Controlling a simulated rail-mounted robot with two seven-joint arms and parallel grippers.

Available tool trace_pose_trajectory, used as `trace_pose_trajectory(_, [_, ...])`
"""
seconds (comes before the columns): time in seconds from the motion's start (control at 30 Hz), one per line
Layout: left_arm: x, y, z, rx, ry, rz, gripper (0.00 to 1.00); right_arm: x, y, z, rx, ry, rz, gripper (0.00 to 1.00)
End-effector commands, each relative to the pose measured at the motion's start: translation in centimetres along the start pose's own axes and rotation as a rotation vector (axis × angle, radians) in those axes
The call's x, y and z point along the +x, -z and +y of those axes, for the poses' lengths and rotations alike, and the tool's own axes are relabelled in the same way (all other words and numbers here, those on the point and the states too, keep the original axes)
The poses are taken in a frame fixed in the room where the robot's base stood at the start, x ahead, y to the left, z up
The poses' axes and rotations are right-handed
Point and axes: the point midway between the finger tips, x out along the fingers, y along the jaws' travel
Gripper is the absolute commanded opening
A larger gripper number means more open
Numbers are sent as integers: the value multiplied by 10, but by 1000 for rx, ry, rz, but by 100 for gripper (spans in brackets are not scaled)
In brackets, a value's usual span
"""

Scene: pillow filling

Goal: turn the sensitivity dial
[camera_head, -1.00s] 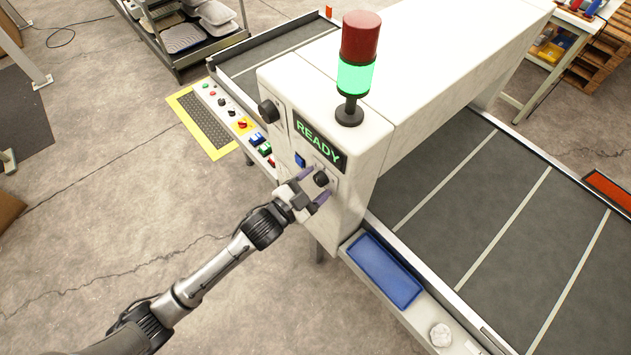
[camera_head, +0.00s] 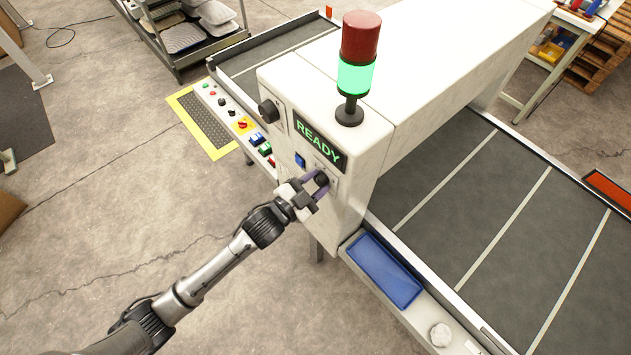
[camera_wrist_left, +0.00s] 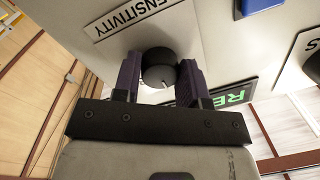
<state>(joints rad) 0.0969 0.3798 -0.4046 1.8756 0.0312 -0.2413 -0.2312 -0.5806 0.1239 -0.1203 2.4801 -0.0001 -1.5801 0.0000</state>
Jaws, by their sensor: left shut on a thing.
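The sensitivity dial (camera_head: 321,179) is a round black knob on the end face of the white machine (camera_head: 352,205), below the green READY display (camera_head: 320,146). It also shows in the left wrist view (camera_wrist_left: 159,68), with a white pointer mark, next to a label reading SENSITIVITY (camera_wrist_left: 128,14). My left gripper (camera_head: 317,184) is at the dial, with one purple finger on each side of it. In the left wrist view the gripper (camera_wrist_left: 160,80) is shut on the dial. My right gripper is not in view.
A blue button (camera_head: 300,160) and another black knob (camera_head: 269,111) are on the same machine. A light tower (camera_head: 357,75) glows green on top. A blue tray (camera_head: 384,270) sits at lower right beside the dark conveyor (camera_head: 470,200).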

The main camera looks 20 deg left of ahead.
Motion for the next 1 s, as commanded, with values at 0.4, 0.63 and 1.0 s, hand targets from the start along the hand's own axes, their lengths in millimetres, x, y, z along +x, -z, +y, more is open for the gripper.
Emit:
trace_pose_trajectory(0.4, [0,3,-2,-179,-7,-14,15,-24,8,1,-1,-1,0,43])
trace_pose_trajectory(0.63, [0,4,-2,-392,-15,-27,15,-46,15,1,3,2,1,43])
trace_pose_trajectory(1.0, [0,3,0,-728,-27,-45,15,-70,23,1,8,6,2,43])
